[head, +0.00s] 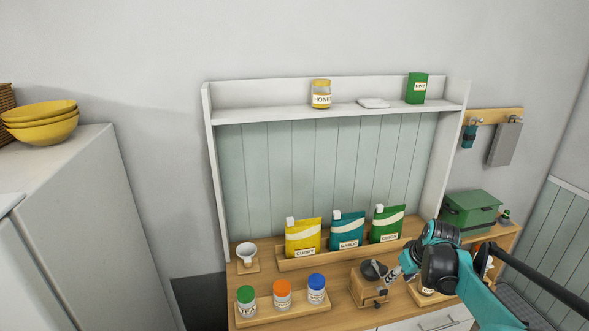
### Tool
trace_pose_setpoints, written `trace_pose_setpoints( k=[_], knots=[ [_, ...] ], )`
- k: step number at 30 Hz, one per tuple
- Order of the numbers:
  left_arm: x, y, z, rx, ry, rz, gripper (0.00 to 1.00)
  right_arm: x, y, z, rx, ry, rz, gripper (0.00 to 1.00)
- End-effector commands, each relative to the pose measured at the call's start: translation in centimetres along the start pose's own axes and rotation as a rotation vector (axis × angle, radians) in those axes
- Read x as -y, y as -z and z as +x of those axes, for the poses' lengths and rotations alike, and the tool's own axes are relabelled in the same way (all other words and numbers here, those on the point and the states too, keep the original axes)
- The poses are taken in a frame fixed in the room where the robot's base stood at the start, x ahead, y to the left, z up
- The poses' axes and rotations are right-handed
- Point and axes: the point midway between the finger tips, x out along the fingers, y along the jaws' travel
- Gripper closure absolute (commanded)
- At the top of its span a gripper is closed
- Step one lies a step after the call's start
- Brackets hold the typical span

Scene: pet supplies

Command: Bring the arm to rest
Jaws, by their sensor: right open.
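My right arm comes in from the lower right in teal and black. Its gripper (391,278) is open, with nothing seen between its fingers. It is at the right part of the wooden counter (345,312), beside a wooden grinder with a dark round top (372,270). I cannot tell whether the fingers touch the grinder. The arm partly hides a jar (426,290) on a small wooden board behind it. My left gripper is not in view.
Jars with green, orange and blue lids (282,293) stand on a wooden tray. Yellow, teal and green pouches (347,231) stand in a rack behind. A white cup (246,252) is at left. A green box (470,213) is at right.

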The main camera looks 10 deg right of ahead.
Motion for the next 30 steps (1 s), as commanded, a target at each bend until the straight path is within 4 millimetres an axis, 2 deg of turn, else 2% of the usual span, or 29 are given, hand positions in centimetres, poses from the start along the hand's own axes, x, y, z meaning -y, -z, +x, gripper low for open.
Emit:
trace_pose_setpoints(
  k=[4,8,12,18,21,24,30],
  knots=[
    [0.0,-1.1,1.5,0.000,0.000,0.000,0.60,3.9,-1.5,-0.6,-0.015,-0.012,0.002,0.55],
    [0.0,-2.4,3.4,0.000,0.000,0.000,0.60,9.1,-4.6,-1.4,-0.045,-0.031,0.012,0.55],
    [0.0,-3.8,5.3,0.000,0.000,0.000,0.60,14.3,-9.0,-1.6,-0.088,-0.044,0.026,0.55],
    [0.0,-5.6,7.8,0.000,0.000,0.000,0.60,19.9,-16.1,-0.2,-0.158,-0.049,0.045,0.55],
    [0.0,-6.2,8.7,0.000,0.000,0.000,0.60,21.6,-19.0,0.8,-0.188,-0.045,0.054,0.55],
    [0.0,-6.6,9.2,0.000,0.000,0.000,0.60,22.7,-21.0,1.6,-0.211,-0.040,0.060,0.55],
    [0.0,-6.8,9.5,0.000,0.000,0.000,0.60,23.4,-22.4,2.2,-0.228,-0.036,0.067,0.55]
  ],
)
